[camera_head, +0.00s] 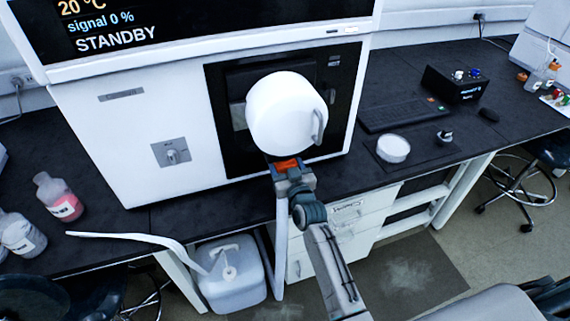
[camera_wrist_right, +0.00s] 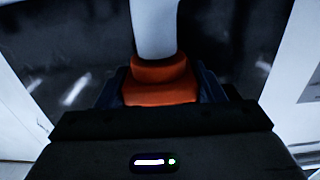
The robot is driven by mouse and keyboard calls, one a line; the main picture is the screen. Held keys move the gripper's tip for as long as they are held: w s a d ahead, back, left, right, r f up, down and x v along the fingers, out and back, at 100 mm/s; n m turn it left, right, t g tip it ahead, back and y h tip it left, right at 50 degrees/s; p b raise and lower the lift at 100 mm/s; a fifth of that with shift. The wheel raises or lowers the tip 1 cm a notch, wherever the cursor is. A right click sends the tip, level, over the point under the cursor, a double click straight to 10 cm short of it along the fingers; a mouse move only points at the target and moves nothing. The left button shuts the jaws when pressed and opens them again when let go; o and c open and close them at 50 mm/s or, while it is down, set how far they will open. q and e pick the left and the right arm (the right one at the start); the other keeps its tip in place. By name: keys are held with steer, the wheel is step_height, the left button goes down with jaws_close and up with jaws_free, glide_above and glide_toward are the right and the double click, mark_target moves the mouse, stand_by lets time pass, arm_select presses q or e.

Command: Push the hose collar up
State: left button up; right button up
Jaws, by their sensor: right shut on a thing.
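The orange hose collar (camera_head: 287,164) sits just below a large white rounded body with a handle (camera_head: 285,112) at the front of the white instrument. In the right wrist view the collar (camera_wrist_right: 162,84) is ringed around the bottom of a white tube (camera_wrist_right: 155,28). My right gripper (camera_head: 292,180) comes from below. Its dark fingers (camera_wrist_right: 160,92) are closed on the collar's two sides. How the tube joins the instrument is hidden. My left gripper is in neither view.
The white instrument (camera_head: 140,140) fills the back of the dark bench. A white hose (camera_head: 130,237) lies over the front edge above a jerrycan (camera_head: 232,275). Bottles (camera_head: 62,200) stand left. A white dish (camera_head: 393,149) and keyboard (camera_head: 402,114) lie right.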

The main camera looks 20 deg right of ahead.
steer(key=shift+w+r, duration=0.1)
steer(key=shift+r, duration=0.2)
steer(key=o, duration=1.4)
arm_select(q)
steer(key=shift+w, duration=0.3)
arm_select(e)
steer(key=shift+f, duration=0.1)
steer(key=shift+s+f+b, duration=0.1)
steer(key=shift+s+b, duration=0.2)
steer(key=shift+s, duration=0.2)
arm_select(q)
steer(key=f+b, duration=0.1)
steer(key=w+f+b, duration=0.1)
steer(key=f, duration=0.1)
steer(key=shift+b, duration=0.4)
arm_select(e)
steer(key=s, duration=1)
steer(key=shift+d, duration=0.2)
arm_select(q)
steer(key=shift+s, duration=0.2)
